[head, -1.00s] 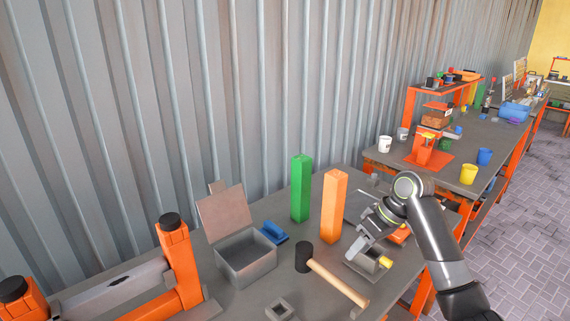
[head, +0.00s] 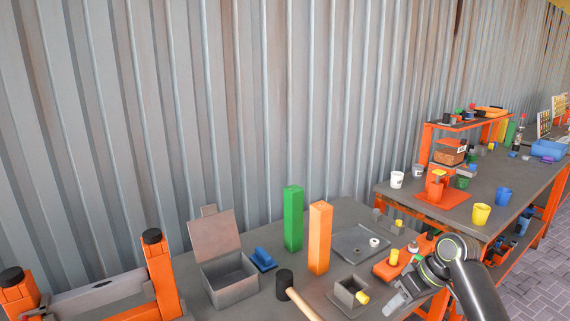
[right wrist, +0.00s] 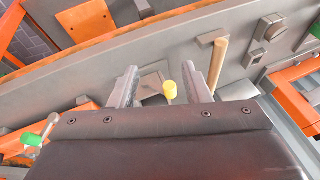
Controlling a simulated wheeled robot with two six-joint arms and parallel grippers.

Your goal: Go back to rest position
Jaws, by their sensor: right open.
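My right gripper (head: 398,301) is at the bottom right of the head view, beside the front right part of the near bench. In the right wrist view its two fingers (right wrist: 162,84) are apart, with no object gripped. A yellow-topped peg (right wrist: 170,90) shows between them in the picture, beyond the fingers. My left gripper is not in view.
On the near bench are a green post (head: 293,218), an orange post (head: 319,238), an open grey box (head: 230,281), a mallet (head: 285,283) and a hollow grey block (head: 350,291). A second bench (head: 410,205) stands at right. A corrugated wall is behind.

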